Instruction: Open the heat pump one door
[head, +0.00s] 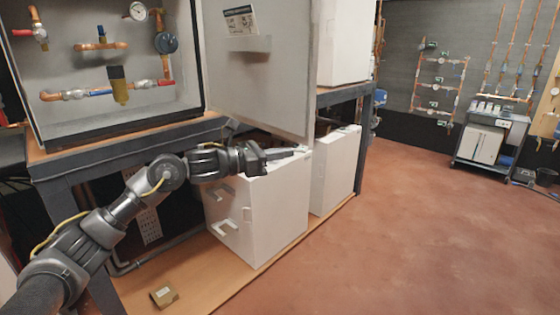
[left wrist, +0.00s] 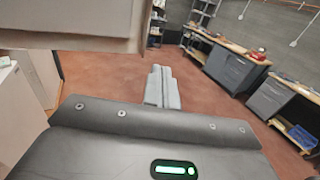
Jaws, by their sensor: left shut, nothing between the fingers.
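The heat pump cabinet (head: 108,70) stands on a bench at the upper left, with copper pipes, valves and gauges showing inside. Its grey door (head: 262,75) is swung out to the right, with a label and a ledge on its inner face. My left gripper (head: 302,151) is shut and empty, just below the door's lower edge near its outer corner. I cannot tell whether it touches the door. In the left wrist view the shut fingers (left wrist: 162,84) point over the floor, and a pale panel, likely the door (left wrist: 75,25), fills the upper left. My right gripper is not in view.
White boxes (head: 262,220) stand on the low wooden shelf (head: 205,285) under the bench, close below my left arm. A small brown box (head: 164,296) lies at the front. Open red-brown floor (head: 420,220) is clear on the right. A cart (head: 490,140) stands farther back.

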